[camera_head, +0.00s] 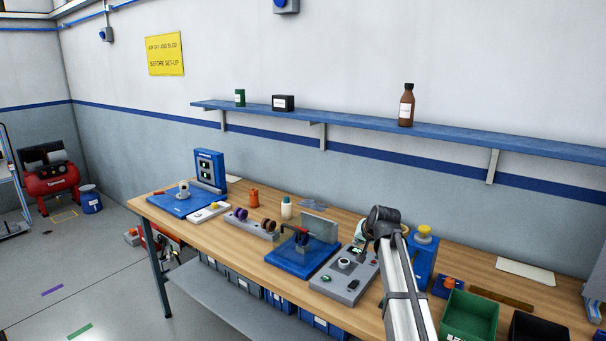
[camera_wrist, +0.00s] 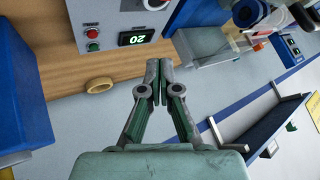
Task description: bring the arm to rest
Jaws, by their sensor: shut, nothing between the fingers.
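My gripper (camera_wrist: 158,72) shows in the wrist view with its two grey-green fingers brought together and nothing between them. Beyond the fingertips are the wooden bench top (camera_wrist: 120,68) and a grey control box (camera_wrist: 108,20) with a lit green display. In the head view my arm (camera_head: 398,275) rises from the lower edge and ends over the right half of the bench, near the grey control box (camera_head: 340,280). The fingers cannot be made out clearly there.
A tan ring (camera_wrist: 99,85) lies on the bench in the wrist view. In the head view a blue fixture (camera_head: 292,262) stands left of my arm. A blue post (camera_head: 422,262) and green bin (camera_head: 468,318) stand right. A blue wall shelf (camera_head: 350,121) runs behind.

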